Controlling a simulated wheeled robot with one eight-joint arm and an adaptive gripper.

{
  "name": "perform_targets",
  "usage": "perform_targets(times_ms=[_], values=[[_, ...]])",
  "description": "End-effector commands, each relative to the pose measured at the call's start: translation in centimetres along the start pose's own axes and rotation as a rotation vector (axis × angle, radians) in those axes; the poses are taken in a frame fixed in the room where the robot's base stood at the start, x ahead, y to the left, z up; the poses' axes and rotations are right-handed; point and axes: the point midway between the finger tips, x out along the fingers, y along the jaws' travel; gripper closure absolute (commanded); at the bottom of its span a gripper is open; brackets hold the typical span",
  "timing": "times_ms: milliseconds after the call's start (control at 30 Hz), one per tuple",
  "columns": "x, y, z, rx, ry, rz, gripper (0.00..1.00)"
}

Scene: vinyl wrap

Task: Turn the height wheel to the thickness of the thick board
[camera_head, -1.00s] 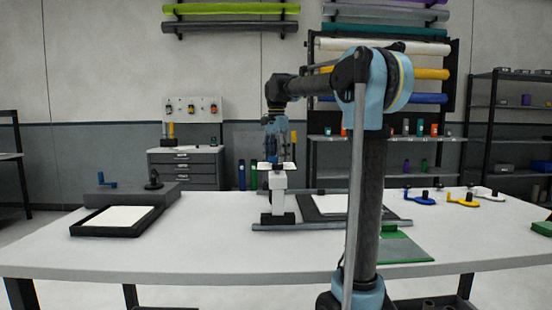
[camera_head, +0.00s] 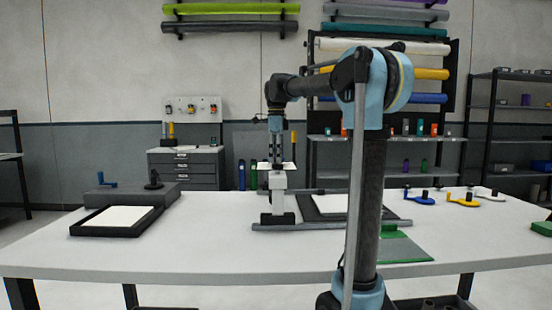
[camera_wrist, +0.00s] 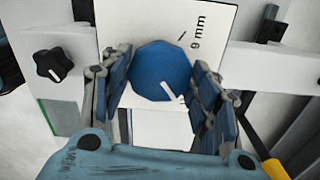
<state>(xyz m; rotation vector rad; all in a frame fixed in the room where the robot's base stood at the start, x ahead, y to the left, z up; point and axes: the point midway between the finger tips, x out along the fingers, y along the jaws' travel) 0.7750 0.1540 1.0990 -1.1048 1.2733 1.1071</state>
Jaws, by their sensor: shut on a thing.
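The blue round height wheel (camera_wrist: 158,68) is in the wrist view, on a white dial plate (camera_wrist: 228,14). A white pointer line on it aims to the lower right. The printed "9 mm" label (camera_wrist: 198,32) with a tick lies at the upper right, apart from the pointer. My gripper (camera_wrist: 163,62) has its blue padded fingers on both sides of the wheel, shut on it. In the head view my gripper (camera_head: 276,145) points down over the white upright machine (camera_head: 278,190); the wheel cannot be made out there. I cannot tell which board is the thick one.
A small black knob (camera_wrist: 53,65) sits left of the wheel. On the table (camera_head: 200,245), a black tray (camera_head: 85,230) with a white sheet stands left. Blue (camera_head: 420,198) and yellow (camera_head: 462,200) handled tools lie right. The front left is free.

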Motion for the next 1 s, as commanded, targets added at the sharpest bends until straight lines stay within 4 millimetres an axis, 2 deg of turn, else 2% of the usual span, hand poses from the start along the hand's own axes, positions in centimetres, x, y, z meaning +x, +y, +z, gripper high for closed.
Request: perform_targets(times_ms=[300, 833, 867, 900, 933, 1000], values=[[-0.05, -0.21, 0.16, 0.113, -0.003, -0.004, 0.68], [-0.08, -0.29, 0.17, 0.134, -0.004, -0.006, 0.68], [-0.08, -0.29, 0.16, 0.134, -0.004, -0.006, 0.37], [-0.08, -0.28, 0.15, 0.134, -0.003, -0.005, 0.28], [-0.07, -0.26, 0.14, 0.134, -0.003, -0.005, 0.24], [-0.07, -0.21, 0.12, 0.134, -0.002, -0.004, 0.24]])
